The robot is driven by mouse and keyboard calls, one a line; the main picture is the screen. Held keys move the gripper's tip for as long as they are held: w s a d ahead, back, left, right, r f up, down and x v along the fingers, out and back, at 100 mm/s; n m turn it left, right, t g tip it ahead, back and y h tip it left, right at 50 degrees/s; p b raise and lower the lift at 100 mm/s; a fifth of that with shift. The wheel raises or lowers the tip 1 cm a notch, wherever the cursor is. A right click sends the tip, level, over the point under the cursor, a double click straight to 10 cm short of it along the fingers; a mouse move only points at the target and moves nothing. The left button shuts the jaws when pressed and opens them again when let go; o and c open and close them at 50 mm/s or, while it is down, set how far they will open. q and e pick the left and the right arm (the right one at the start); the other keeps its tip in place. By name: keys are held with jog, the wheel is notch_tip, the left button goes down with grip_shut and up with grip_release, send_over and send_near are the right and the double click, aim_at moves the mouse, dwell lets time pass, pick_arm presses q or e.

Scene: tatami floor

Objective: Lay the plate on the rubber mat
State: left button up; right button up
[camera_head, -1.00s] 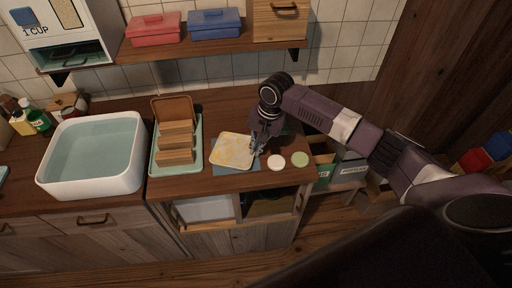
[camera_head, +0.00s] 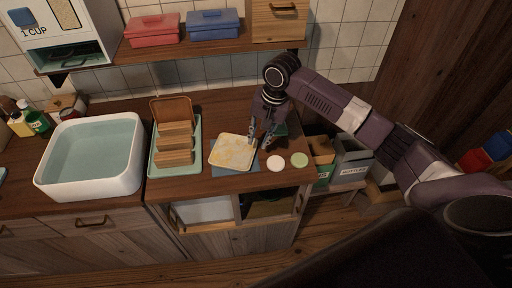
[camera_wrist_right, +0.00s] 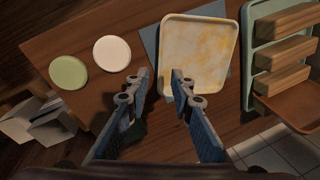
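The plate (camera_head: 233,152) is square with rounded corners, cream and yellow marbled. It lies flat over the blue-grey mat (camera_head: 236,172), whose edges show at the front and right. In the right wrist view the plate (camera_wrist_right: 198,55) covers much of the mat (camera_wrist_right: 150,42); part of the mat is hidden beneath it. My right gripper (camera_head: 262,143) is open and empty just right of the plate. In the right wrist view its fingertips (camera_wrist_right: 160,77) are spread, with one near or over the plate's edge; contact cannot be told. My left gripper is not in view.
A white disc (camera_head: 275,163) and a green disc (camera_head: 299,160) lie right of the plate, near the counter's front edge. A green tray (camera_head: 154,164) with a wooden rack stands close on the left. A white basin (camera_head: 89,181) is farther left. A shelf overhangs behind.

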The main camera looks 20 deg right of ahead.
jog(key=w+v, duration=0.1)
jog(key=v, duration=0.5)
jog(key=shift+s+r, duration=0.2)
jog(key=shift+s, duration=0.35)
